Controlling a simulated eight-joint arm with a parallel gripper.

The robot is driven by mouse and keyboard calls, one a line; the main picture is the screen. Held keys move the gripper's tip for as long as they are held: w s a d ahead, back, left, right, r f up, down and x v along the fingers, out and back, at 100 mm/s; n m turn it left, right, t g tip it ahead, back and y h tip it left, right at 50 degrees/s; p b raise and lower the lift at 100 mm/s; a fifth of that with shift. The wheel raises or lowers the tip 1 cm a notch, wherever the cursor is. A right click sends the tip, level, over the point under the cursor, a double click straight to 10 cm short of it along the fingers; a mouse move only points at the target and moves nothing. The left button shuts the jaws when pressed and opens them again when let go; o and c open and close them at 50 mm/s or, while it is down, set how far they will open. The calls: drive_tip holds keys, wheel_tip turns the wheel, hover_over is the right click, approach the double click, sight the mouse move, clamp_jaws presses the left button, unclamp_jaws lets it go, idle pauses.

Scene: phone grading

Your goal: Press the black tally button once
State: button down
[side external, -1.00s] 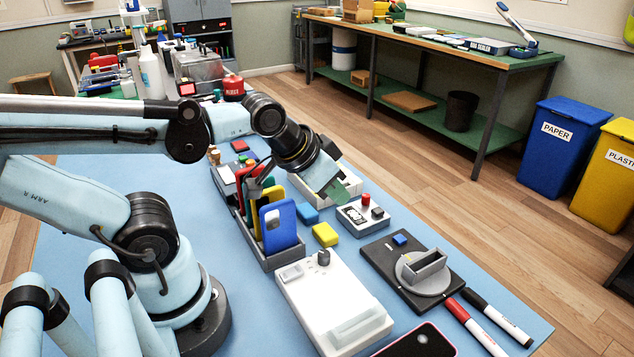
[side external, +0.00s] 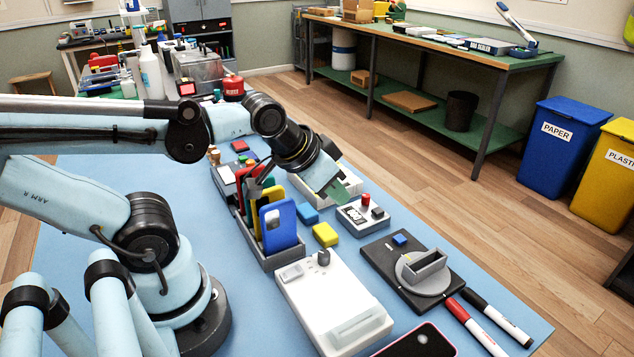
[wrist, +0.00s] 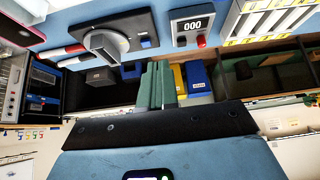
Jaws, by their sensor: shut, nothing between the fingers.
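The tally counter (side external: 352,217) is a small light grey box with a dark display, a raised red button (side external: 366,199) and a black button (side external: 377,213). It lies on the blue mat, right of centre in the side view. The fingers (wrist: 160,84) also show in the wrist view.
A blue block (side external: 307,213) and a yellow block (side external: 325,234) lie left of the counter. A rack with a blue phone (side external: 279,227) stands further left. A black plate with a grey holder (side external: 424,274) lies in front. A white tray (side external: 348,184) sits behind the counter.

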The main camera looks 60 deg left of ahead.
drive_tip(key=m+t+y, duration=0.1)
drive_tip(key=m+t, duration=0.1)
drive_tip(key=m, duration=0.6)
hover_over(375, 212)
drive_tip(key=shift+r, duration=0.1)
drive_tip(key=shift+f, duration=4.4)
drive_tip(key=shift+f, duration=0.1)
drive_tip(key=shift+f, duration=0.35)
